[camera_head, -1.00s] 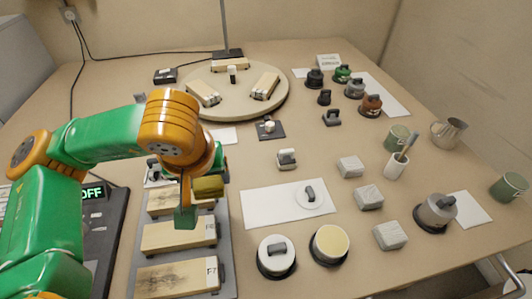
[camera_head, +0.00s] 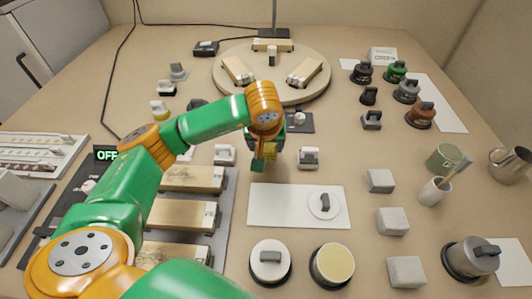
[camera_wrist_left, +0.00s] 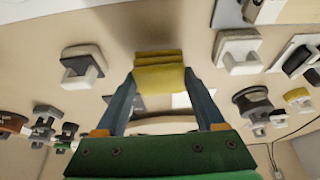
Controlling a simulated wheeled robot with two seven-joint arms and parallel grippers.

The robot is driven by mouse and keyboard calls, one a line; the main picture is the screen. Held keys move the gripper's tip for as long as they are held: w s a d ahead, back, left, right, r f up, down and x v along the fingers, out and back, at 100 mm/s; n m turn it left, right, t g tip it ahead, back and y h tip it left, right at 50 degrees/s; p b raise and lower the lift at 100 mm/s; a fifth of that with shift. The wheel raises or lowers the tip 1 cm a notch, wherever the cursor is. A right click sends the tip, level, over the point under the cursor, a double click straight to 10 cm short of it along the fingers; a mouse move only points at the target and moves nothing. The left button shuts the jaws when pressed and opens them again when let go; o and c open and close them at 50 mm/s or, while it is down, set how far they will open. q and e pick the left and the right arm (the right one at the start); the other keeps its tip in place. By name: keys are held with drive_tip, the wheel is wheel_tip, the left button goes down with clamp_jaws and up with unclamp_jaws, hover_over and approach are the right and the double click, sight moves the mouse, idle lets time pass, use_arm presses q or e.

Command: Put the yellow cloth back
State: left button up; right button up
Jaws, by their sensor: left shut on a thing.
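The yellow cloth (camera_head: 271,152) is a small folded piece, held between the fingers of my left gripper (camera_head: 263,158). In the left wrist view the cloth (camera_wrist_left: 158,75) spans between the two fingertips, with its folds visible. The gripper is shut on it and hangs over the bench, just behind the white sheet (camera_head: 275,207) and between two small grey-and-white handled blocks (camera_head: 225,154) and (camera_head: 309,157). Part of the cloth is hidden by a finger in the head view. I cannot tell how high it is above the bench. My right gripper is not in view.
A round turntable (camera_head: 272,88) with wooden blocks stands behind. A grey rack (camera_head: 225,230) of wooden blocks lies front left. Two round lidded pots (camera_head: 271,263) and (camera_head: 332,265) stand in front. Grey blocks (camera_head: 392,222), a cup (camera_head: 435,191) and dark handled pots (camera_head: 420,116) fill the right.

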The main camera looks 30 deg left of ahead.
sight(266, 151)
use_arm(q)
wheel_tip(266, 151, down, 3)
drive_tip(key=shift+r, duration=0.1)
drive_tip(key=shift+f, duration=0.35)
drive_tip(key=o, duration=1.2)
drive_tip(key=shift+c, duration=0.2)
drive_tip(key=shift+r, duration=0.3)
drive_tip(key=p+v, duration=0.2)
drive_tip(key=v, duration=1)
